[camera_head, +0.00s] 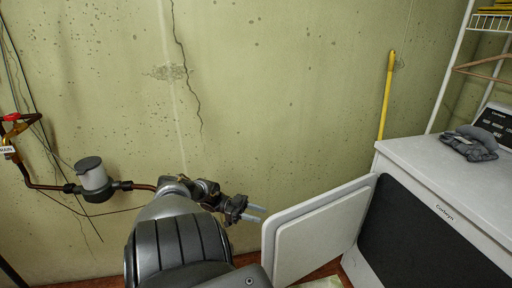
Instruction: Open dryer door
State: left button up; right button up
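The white dryer (422,167) stands at the right, with a large dark area (410,240) on its front. Its white door (318,235) stands swung out from the left edge of that front, at a wide angle. My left gripper (256,213) is just left of the door's free edge, near its upper corner. Its two pale fingertips point right and are a little apart, with nothing seen between them. I cannot tell whether a fingertip touches the door. My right gripper is not in view.
A grey cloth (470,143) lies on the dryer top. A yellow pole (387,95) leans on the cracked wall behind. A white wire shelf rack (490,22) is at the upper right. A pipe with a grey meter (93,178) runs along the wall at left.

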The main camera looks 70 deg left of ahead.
pick_arm(q)
jog(key=shift+s+d, duration=0.1)
jog(key=shift+d, duration=0.05)
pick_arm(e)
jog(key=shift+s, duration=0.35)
